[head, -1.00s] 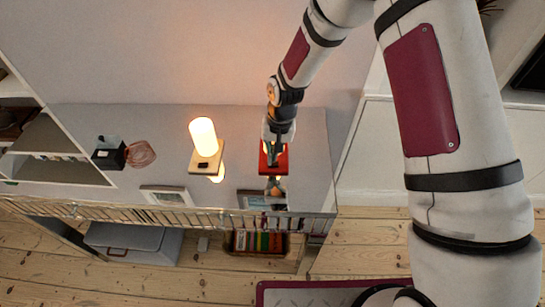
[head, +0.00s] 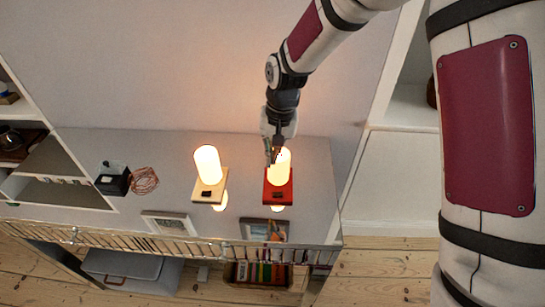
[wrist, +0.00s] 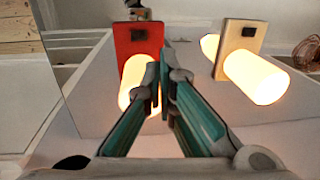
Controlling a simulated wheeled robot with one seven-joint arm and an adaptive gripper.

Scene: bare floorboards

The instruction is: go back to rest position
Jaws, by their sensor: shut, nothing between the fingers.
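My gripper (head: 274,153) is shut and empty in the head view, in front of the lamp with the red base (head: 278,192). Its fingers also show closed together in the wrist view (wrist: 164,72). The lit lamp on the red base (wrist: 138,45) is just beyond the fingertips in the wrist view, partly covered by them. I cannot tell whether they touch it. A second lit lamp with a pale wooden base (head: 207,192) stands to its left in the head view. It shows to the right in the wrist view (wrist: 238,40).
A black box with a copper wire shape (head: 144,181) is left of the lamps. Picture frames (head: 168,222) lie near a metal rail (head: 130,240). Open shelves (head: 62,193) stand at the left. A grey storage box (head: 130,269) and a row of books (head: 262,274) sit below.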

